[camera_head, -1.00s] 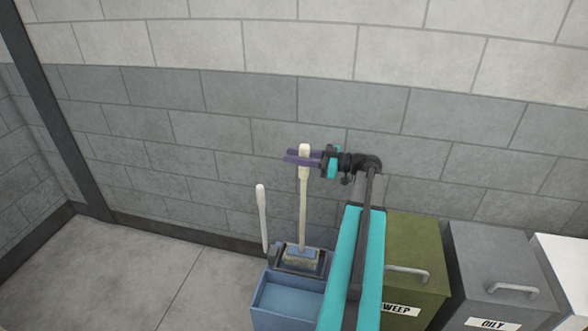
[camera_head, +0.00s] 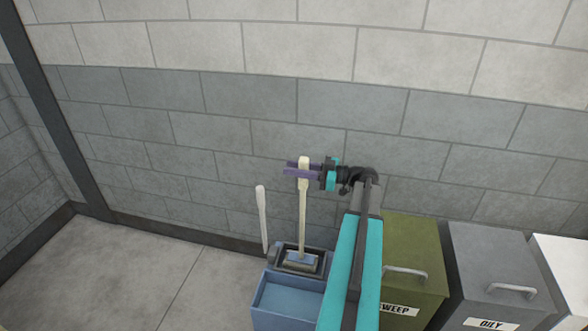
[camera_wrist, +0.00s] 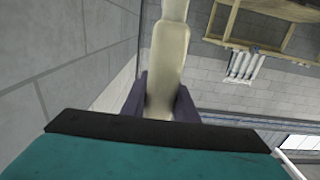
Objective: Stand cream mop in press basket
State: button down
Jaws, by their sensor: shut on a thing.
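The cream mop (camera_head: 302,215) stands nearly upright, its handle top between the purple fingers of my gripper (camera_head: 302,170). My gripper is shut on the handle near its upper end. In the wrist view the cream handle (camera_wrist: 168,60) rises between the two dark fingers (camera_wrist: 160,100). Whether the head touches the basket floor cannot be told.
A white lever handle (camera_head: 262,215) rises left of the basket. An olive bin (camera_head: 415,255) marked SWEEP and a grey bin (camera_head: 500,265) marked OILY stand at the right. A block wall is close behind. The floor at the left is clear.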

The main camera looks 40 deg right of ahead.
jog(key=shift+f, duration=0.3)
jog(key=c, duration=1.4)
grip_release()
jog(key=shift+r, duration=0.2)
jog(key=b+v, duration=0.3)
jog(key=v, duration=0.9)
jog(key=shift+f, duration=0.1)
jog(key=shift+s+a, duration=0.1)
jog(key=shift+s, duration=0.1)
